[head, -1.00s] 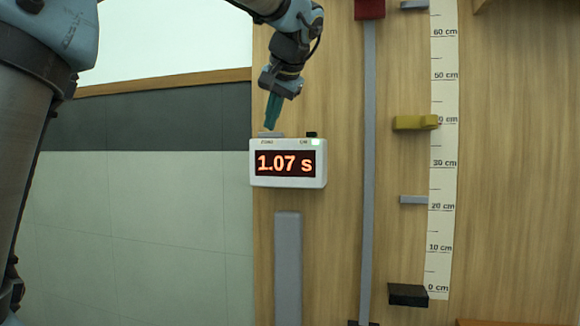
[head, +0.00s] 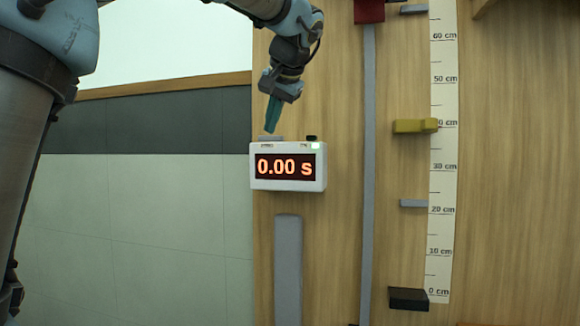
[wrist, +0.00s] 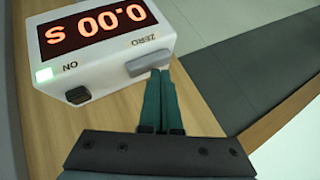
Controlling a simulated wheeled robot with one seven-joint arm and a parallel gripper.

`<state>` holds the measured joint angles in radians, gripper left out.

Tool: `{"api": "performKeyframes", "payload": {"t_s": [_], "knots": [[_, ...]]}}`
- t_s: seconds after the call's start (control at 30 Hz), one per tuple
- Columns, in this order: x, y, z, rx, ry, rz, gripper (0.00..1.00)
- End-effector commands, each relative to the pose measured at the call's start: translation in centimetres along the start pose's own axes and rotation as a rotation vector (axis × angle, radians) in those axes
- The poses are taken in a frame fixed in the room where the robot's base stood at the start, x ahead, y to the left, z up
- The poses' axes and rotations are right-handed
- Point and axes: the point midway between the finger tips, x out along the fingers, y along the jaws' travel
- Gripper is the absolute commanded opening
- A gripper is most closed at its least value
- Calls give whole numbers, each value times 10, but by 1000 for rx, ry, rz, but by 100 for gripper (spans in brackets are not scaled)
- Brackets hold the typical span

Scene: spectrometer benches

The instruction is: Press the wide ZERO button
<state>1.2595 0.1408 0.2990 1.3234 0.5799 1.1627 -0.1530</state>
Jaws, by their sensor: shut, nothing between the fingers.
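The white timer box (head: 254,184) is on the wooden panel, and its orange display (head: 285,167) reads 0.00 s. The wide grey ZERO button (head: 270,138) is at the left of its top edge. In the wrist view the button (wrist: 148,62) lies beside the printed word ZERO. My gripper (head: 271,131) is shut and empty, pointing down with its teal fingertips at the button. In the wrist view the fingertips (wrist: 160,74) meet the button's edge and seem to touch it; the exact contact is hard to tell.
A small black button (wrist: 78,95) marked ON and a lit green lamp (wrist: 44,73) are at the timer's other end. To the right stand a grey vertical rail (head: 368,180), a centimetre scale (head: 441,180) and a yellow block (head: 410,126).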

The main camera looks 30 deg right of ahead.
Motion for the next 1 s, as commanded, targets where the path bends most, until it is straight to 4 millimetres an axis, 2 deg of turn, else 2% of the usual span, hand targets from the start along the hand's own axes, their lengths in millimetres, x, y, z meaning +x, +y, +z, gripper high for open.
{"api": "performKeyframes", "payload": {"t_s": [0.57, 1.0], "knots": [[-9, -7, -7, 0, 0, 0, 0], [-39, -28, -28, -1, 1, 0, 0]]}}
